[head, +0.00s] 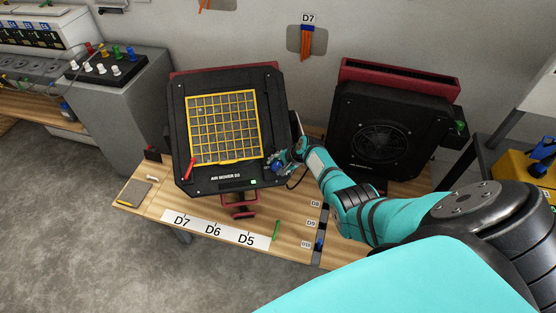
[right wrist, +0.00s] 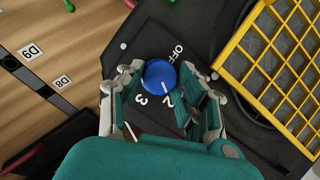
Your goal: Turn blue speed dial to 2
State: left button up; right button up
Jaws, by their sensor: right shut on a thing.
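The blue speed dial (right wrist: 159,75) is on the black panel of the left air mover (head: 228,182). In the right wrist view its white pointer line points down and right, toward the printed 2. OFF, 2 and 3 are readable around the dial; part of the scale is hidden by a finger. My right gripper (head: 284,162) is shut on the dial, with one finger on each side of it. The dial is small and partly covered by the gripper in the head view. My left gripper is not in view.
A yellow grille (head: 224,127) fills the left air mover's front. A red stick (head: 189,168) lies near the left unit's lower left corner. A green stick (head: 276,230) lies on the wooden table (head: 185,208).

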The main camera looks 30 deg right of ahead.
jog(key=o, duration=1.1)
jog(key=shift+o, duration=0.2)
jog(key=v, duration=1.2)
